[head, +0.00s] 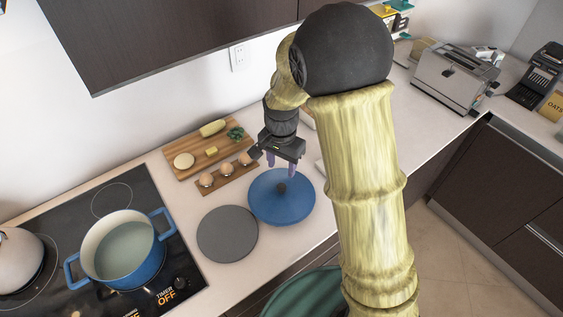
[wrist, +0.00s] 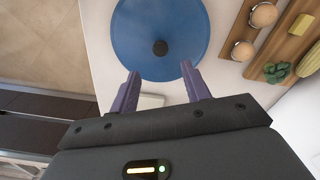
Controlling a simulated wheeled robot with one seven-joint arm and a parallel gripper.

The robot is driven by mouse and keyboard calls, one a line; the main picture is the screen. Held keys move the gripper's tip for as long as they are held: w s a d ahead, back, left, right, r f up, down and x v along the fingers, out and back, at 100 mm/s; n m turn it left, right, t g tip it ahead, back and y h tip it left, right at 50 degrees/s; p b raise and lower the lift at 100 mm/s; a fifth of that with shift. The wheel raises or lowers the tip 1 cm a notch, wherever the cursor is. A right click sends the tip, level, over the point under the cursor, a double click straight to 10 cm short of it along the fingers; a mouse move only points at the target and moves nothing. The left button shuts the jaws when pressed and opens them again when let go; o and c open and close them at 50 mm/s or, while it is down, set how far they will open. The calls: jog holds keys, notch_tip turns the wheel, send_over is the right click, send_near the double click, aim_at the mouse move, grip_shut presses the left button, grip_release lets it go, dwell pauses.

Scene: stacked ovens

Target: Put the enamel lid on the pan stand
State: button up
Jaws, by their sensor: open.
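The enamel lid (head: 282,205) is a round blue disc with a dark knob at its centre. It lies on the white counter, and it also shows in the wrist view (wrist: 140,30). The pan stand seems to be the flat grey round disc (head: 227,233) just left of the lid in the head view; nothing rests on it. My gripper (head: 281,170) is open and empty above the lid's far side. In the wrist view its two purple fingers (wrist: 160,85) point toward the lid, with the knob (wrist: 160,47) ahead of and between them, apart from it.
A blue pot (head: 124,252) stands on the black cooktop (head: 92,215) at left. An egg holder (head: 228,181) and a wooden board (head: 205,150) with food lie behind the lid. A toaster (head: 453,75) stands at the back right.

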jog(key=shift+r, duration=0.75)
jog(key=s+d+r+n+t, duration=0.2)
jog(key=s+d+r+n, duration=0.2)
jog(key=s+d, duration=0.8)
jog(key=d+n, duration=0.1)
jog(key=n, duration=0.1)
jog(key=shift+s+d+r+n+t, duration=0.15)
jog(key=shift+s+d+n+t, duration=0.1)
jog(key=shift+d+n+t, duration=0.05)
